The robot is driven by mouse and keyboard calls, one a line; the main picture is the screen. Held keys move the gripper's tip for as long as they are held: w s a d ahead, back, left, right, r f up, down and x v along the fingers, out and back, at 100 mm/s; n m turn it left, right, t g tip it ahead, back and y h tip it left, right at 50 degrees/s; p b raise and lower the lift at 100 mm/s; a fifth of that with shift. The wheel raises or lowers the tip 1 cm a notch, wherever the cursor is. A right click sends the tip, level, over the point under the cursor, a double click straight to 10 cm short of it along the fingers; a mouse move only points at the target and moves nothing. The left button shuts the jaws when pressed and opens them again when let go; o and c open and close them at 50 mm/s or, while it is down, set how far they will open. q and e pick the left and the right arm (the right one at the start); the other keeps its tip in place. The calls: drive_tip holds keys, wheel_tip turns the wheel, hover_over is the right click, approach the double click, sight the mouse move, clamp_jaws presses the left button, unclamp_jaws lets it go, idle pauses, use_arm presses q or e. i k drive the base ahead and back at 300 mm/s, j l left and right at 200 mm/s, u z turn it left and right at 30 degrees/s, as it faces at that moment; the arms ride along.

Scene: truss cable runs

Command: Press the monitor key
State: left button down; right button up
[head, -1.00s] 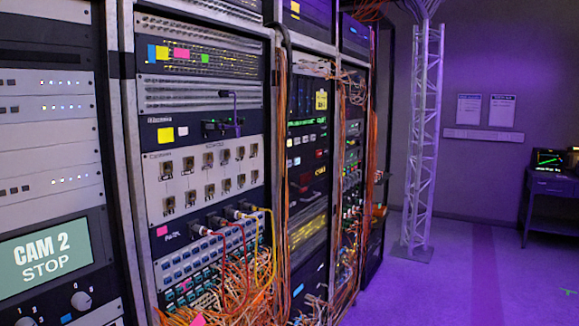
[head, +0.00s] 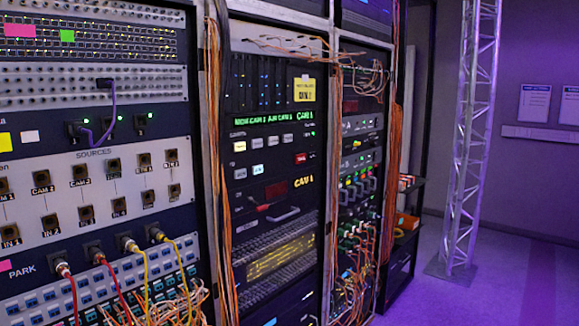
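A black switcher panel (head: 275,160) sits in the middle rack. Its green readout (head: 275,119) seems to show MON CAM 1 and AIR CAM 1, with another CAM 1 at the right. Below it are a row of small pale keys (head: 257,143), a second short row of keys (head: 257,169) and a red key (head: 301,158). An amber CAM label (head: 303,181) is lower right. The key legends are too small to read, so I cannot tell which is the monitor key. Neither gripper is in view.
Orange cables (head: 220,240) hang down the rack posts. A white lattice truss (head: 470,140) stands at right. Purple floor (head: 500,295) there is clear.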

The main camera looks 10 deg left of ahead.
sight(241, 172)
drive_tip(key=i+l, duration=0.5)
drive_tip(key=l, duration=0.25)
drive_tip(key=i+l, duration=0.2)
drive_tip(key=l, duration=0.15)
drive_tip(key=i+l, duration=0.25)
drive_tip(key=l+u, duration=0.05)
drive_tip(key=l, duration=0.05)
